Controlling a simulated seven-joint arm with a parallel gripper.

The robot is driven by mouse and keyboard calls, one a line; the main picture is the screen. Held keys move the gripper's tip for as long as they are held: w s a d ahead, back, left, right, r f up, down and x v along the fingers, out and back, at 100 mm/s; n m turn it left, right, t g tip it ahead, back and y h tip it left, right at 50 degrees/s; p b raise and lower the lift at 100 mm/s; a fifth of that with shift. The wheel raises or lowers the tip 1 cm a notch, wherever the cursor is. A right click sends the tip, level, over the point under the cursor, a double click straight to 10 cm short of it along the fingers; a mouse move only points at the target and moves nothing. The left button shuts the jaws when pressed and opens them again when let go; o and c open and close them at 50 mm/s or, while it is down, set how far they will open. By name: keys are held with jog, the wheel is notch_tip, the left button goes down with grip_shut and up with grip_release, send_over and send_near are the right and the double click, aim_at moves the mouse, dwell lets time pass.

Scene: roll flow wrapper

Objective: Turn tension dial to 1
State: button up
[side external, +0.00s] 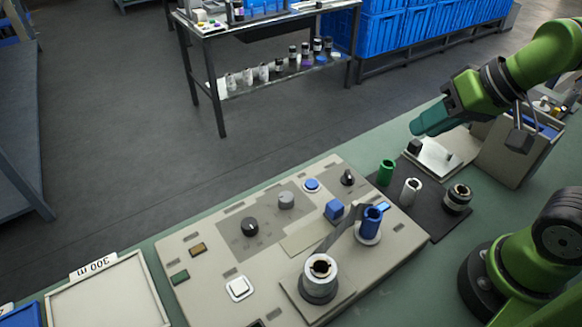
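The light grey control panel (205,235) carries a round black dial (250,226) with a small light mark. A grey round knob (286,200) sits behind it to the right, and a small black knob (348,177) stands near the panel's back right corner. I cannot read any label or number, so I cannot tell which is the tension dial or its setting. My gripper (432,121), a teal end on my green arm, hangs right of and beyond the panel, clear of all the knobs. Whether its fingers are open or shut does not show.
A blue spool (372,219) and a pale roll (319,277) stand up from the panel. Green (386,172), white (410,191) and dark (457,198) cylinders stand on a black mat (430,222). A white tray (108,297) marked "300 m" lies at front left.

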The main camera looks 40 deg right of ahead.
jog(key=o, duration=0.5)
jog(key=w+a+g, duration=0.1)
jog(key=a, duration=0.1)
jog(key=w+a+g, duration=0.1)
jog(key=w, duration=0.1)
jog(key=shift+w+a+f+n+y, duration=0.2)
jog(key=shift+w+a+n+y, duration=0.1)
jog(key=shift+a+n, duration=0.1)
jog(key=shift+c, duration=0.2)
jog(key=w+a+g, duration=0.1)
jog(key=w+a, duration=0.1)
jog(key=w+a+f+m+g, duration=0.1)
jog(key=w+a, duration=0.1)
jog(key=w+a+m, duration=0.1)
jog(key=w+a, duration=0.1)
jog(key=shift+a+f+g+h, duration=0.25)
jog(key=shift+a+g+h, duration=0.05)
jog(key=shift+g+h, duration=0.1)
jog(key=m+g+h, duration=0.2)
jog(key=m, duration=0.7)
send_over(286, 197)
notch_tip(286, 197, down, 17)
jog(key=shift+f, duration=0.1)
jog(key=c, duration=1)
